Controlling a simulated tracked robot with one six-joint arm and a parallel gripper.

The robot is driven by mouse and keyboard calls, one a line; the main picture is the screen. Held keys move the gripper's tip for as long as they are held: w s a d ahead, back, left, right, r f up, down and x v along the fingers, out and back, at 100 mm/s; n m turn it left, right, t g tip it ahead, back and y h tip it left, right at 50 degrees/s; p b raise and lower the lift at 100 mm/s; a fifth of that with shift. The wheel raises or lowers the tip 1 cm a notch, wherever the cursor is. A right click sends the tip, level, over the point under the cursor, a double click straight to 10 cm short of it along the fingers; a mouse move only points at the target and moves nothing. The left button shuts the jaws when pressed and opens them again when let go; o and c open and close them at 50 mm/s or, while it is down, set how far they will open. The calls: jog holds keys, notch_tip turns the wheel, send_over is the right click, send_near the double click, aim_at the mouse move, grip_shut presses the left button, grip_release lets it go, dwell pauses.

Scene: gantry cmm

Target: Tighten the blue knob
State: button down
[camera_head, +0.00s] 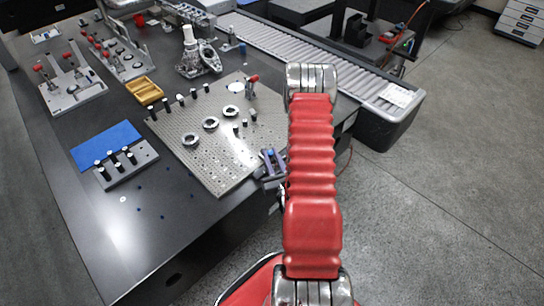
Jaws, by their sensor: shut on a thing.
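My gripper (269,164) is at the right edge of the perforated metal plate (205,165), just left of my red arm. It is shut on a small blue part, which appears to be the blue knob (270,156). The knob shows only as a bit of blue between the dark fingers. Its mounting and how far it is turned are too small to tell. My arm hides what lies directly to the right of the gripper.
The plate carries several dark posts, ring-shaped parts (211,124) and a red-topped clamp (252,80). A yellow tray (144,91), blue mat (106,145) and grey block with pins (126,168) stand left. A roller conveyor (290,48) runs behind. The front tabletop is mostly clear.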

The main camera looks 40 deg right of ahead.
jog(key=c, duration=1.6)
grip_release()
